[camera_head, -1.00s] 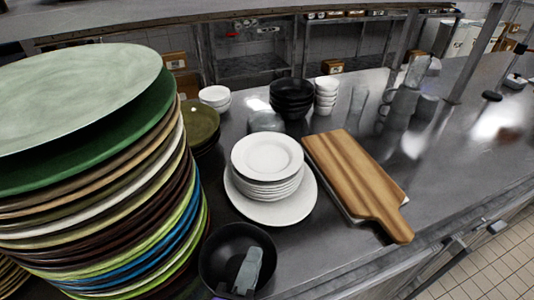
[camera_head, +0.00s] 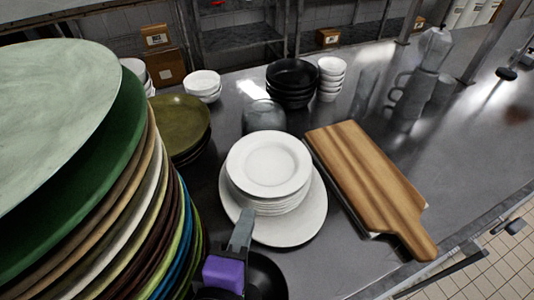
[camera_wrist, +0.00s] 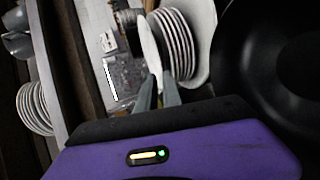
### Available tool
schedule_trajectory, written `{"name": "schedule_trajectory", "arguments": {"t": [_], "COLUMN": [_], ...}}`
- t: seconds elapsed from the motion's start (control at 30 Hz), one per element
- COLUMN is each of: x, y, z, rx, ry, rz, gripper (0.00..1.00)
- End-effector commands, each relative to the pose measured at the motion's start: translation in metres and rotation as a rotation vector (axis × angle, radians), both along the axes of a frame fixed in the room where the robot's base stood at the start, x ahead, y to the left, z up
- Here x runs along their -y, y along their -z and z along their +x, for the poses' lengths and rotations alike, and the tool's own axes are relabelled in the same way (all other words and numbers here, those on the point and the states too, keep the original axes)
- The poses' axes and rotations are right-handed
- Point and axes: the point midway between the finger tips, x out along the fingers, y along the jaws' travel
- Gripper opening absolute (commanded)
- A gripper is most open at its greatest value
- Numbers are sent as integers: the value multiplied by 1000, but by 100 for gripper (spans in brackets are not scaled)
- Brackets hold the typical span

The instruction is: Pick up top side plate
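The top side plate (camera_head: 268,163) is white and round. It lies on a stack of similar white plates (camera_head: 283,207), which stands on a larger white plate (camera_head: 307,222). My gripper (camera_head: 245,218) is at the near left of the stack, its grey fingertips close to the rims. In the wrist view, the fingers (camera_wrist: 158,90) are apart, and the edge of the top plate (camera_wrist: 150,48) reaches toward the gap between them. I cannot tell whether they touch it. The stack also shows in the wrist view (camera_wrist: 178,45).
A tall stack of large coloured plates (camera_head: 60,120) rises close on the left. A black bowl (camera_head: 268,278) sits below my gripper. A wooden board (camera_head: 365,180) lies on the right. Olive plates (camera_head: 180,122), black bowls (camera_head: 292,80) and white bowls (camera_head: 331,75) stand behind.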

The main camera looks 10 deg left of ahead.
Motion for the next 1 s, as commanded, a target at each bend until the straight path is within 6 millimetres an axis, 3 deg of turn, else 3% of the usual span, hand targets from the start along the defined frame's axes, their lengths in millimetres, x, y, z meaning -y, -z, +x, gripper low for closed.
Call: {"name": "schedule_trajectory", "arguments": {"t": [0.6, 0.9, 0.97, 1.0], "x": [2, 2, 2, 2], "y": [23, 25, 25, 25], "z": [67, 71, 71, 71], "rx": [0, 1, 1, 0], "ry": [1, 0, 0, 0], "rz": [1, 1, 1, 1], "gripper": [9, 9, 0, 0]}}
